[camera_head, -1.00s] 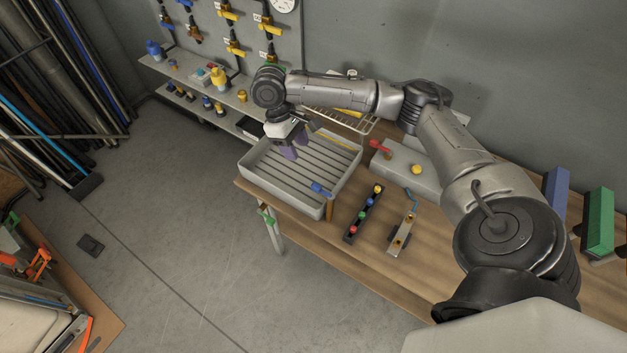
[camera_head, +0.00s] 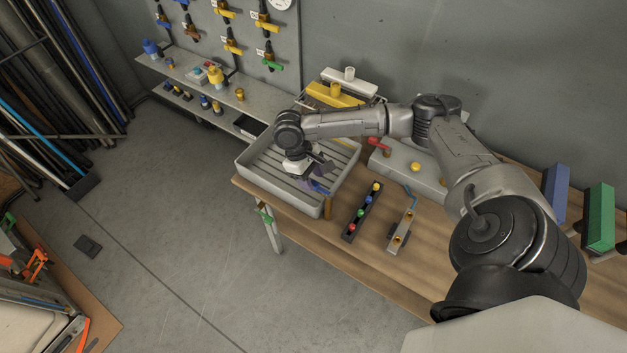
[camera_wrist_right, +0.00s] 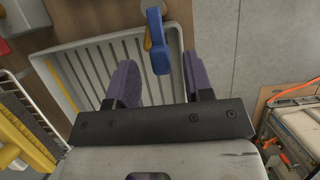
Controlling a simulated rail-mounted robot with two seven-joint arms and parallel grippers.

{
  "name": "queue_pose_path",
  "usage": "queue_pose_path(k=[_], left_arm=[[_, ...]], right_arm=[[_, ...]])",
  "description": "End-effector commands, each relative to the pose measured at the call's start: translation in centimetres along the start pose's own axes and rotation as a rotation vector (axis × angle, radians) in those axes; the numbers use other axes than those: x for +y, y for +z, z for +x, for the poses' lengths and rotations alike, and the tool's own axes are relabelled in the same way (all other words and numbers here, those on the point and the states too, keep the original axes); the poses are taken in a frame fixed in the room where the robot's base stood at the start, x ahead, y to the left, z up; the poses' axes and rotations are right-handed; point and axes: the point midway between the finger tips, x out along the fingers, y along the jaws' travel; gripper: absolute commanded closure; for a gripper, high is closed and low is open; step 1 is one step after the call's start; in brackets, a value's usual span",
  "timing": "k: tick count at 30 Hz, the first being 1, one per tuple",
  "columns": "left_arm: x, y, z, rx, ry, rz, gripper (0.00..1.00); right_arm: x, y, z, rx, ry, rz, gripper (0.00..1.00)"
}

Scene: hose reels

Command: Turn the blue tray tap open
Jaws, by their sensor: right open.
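The blue tray tap (camera_head: 319,188) sits at the near right corner of the grey slatted tray (camera_head: 262,188), above a brown post (camera_head: 327,208). My right gripper (camera_head: 314,176) is at the tap, with purple fingers open and partly covering its handle. In the right wrist view the blue handle (camera_wrist_right: 159,48) shows between the spread fingertips of my right gripper (camera_wrist_right: 158,65). There is a gap on each side, and the handle is not gripped. Its depth relative to the fingertips is hard to tell. My left gripper is not in view.
A strip with coloured knobs (camera_head: 361,213) and a metal piece with brass fittings (camera_head: 402,230) lie right of the tray. A grey box with a red lever (camera_head: 379,143) stands behind them. Yellow and white blocks (camera_head: 345,85) are behind the tray.

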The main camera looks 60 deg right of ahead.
Motion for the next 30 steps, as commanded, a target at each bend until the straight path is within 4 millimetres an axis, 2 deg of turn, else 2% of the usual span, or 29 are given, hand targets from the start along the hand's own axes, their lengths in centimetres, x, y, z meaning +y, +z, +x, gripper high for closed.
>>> queue_pose_path(k=[6, 17, 30], left_arm=[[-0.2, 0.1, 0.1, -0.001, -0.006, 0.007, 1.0], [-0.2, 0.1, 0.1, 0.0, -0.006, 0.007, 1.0], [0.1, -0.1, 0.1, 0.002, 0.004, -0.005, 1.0]], right_arm=[[0.0, 0.0, 1.4, -0.001, 0.001, 0.0, 0.53], [0.0, 0.0, 1.6, -0.001, 0.001, -0.001, 0.53], [0.0, 0.0, 1.6, 0.0, 0.001, -0.001, 0.95]])
